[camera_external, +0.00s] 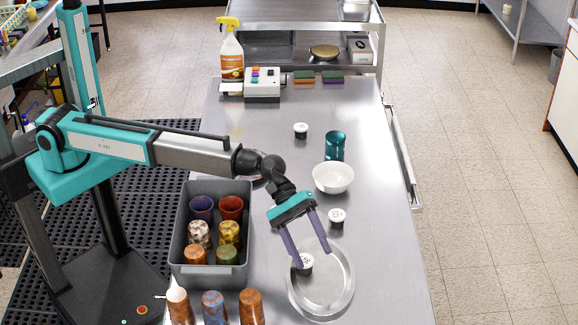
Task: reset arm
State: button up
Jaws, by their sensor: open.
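My arm reaches from the left over a steel counter (365,130). My gripper (312,258) has two purple fingers, spread apart, pointing down over a round metal tray (344,302). A small dark jar with a white labelled lid (305,262) shows between the fingertips at the tray's upper left. I cannot tell whether the fingers touch it or how high they are above it.
A grey bin (212,278) holds several cups, and more cups (250,307) stand in front. A white bowl (333,178), teal cup (335,146) and two jars (337,218) (301,131) stand behind. A spray bottle (230,55), control box (262,84) and sponges (333,76) line the back.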

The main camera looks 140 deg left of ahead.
jog(key=w+d+r+m+t+y+p, duration=0.1)
jog(key=w+d+r+m+y+p, duration=0.1)
jog(key=w+d+r+m, duration=0.45)
jog(key=d+m, duration=0.2)
jog(key=d, duration=1.1)
jog(key=s+d+f+m+g+h+p, duration=0.1)
jog(key=s+d+f+m+g, duration=0.2)
jog(key=d, duration=0.6)
jog(key=s+d+f+m+h+p, duration=0.1)
jog(key=s+d+f+m, duration=0.4)
jog(key=d, duration=0.3)
jog(key=s+d+f+m+g+p, duration=0.1)
jog(key=s+d+f+m+g, duration=0.15)
jog(key=s+d+f, duration=0.4)
jog(key=s+d+f+m+g+p, duration=0.2)
jog(key=s+d+f+m, duration=0.1)
jog(key=s+d, duration=0.55)
jog(key=s+a+f+g+y+b, duration=0.1)
jog(key=s+a+f+g+b, duration=0.2)
jog(key=s+a+f, duration=0.5)
jog(key=s+a+f+g+y+b, duration=0.1)
jog(key=s+a+f+g+b, duration=0.3)
jog(key=s+f, duration=1.6)
jog(key=s+a+f+m+g+y+b, duration=0.1)
jog(key=s+a+f+g+b, duration=0.3)
jog(key=s+a+f, duration=0.8)
jog(key=s+f, duration=0.2)
jog(key=s, duration=0.4)
jog(key=shift+s+a+y, duration=0.2)
jog(key=shift+a+y, duration=0.2)
